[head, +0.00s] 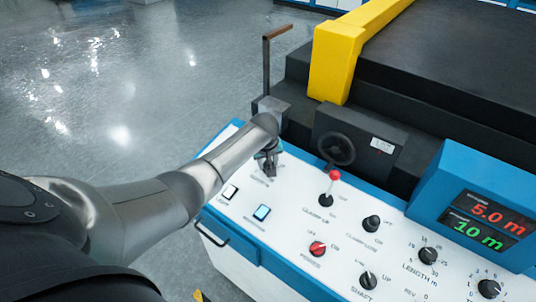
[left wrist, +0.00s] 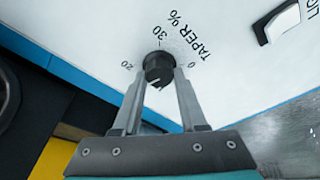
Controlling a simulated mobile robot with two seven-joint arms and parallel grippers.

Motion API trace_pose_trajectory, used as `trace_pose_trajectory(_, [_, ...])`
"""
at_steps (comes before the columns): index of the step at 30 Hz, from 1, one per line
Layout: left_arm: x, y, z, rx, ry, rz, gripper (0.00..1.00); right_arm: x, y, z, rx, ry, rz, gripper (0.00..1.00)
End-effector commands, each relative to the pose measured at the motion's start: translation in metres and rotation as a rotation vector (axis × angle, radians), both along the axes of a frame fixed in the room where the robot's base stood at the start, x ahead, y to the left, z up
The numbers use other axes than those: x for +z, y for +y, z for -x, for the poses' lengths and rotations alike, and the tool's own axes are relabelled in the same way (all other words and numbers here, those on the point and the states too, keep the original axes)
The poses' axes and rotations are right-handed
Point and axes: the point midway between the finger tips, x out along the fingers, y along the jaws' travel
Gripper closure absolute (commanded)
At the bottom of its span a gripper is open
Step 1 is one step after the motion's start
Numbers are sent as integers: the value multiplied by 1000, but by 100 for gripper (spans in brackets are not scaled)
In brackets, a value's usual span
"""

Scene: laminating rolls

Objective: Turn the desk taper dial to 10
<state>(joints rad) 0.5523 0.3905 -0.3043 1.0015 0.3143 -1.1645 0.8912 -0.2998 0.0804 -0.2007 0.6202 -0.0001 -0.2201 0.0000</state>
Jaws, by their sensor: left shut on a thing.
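The taper dial (left wrist: 158,68) is a black knob on the white panel, under the label TAPER %. In the left wrist view the marks 20, 30 and 0 show around it; the side toward my gripper is covered, and no 10 is readable. A small white pointer mark on the knob faces down the picture, between my fingers. My left gripper (left wrist: 160,85) is shut on the knob, one finger on each side. In the head view the left gripper (head: 268,165) is at the panel's far left corner and largely hides the dial. My right gripper is not in view.
A display (head: 487,222) reads 5.0 m and 10 m. A crank handle (head: 266,65) and handwheel (head: 336,149) stand behind.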

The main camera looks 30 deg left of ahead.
Motion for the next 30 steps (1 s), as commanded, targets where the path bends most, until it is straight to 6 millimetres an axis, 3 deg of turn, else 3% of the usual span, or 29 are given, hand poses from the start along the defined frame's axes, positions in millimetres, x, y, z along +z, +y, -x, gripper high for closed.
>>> trace_pose_trajectory(3, [2,-2,1,110,6,22,100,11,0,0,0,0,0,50])
trace_pose_trajectory(12, [0,-2,0,391,8,71,100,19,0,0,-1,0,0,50])
trace_pose_trajectory(30, [-2,0,0,867,13,152,100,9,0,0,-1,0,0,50])
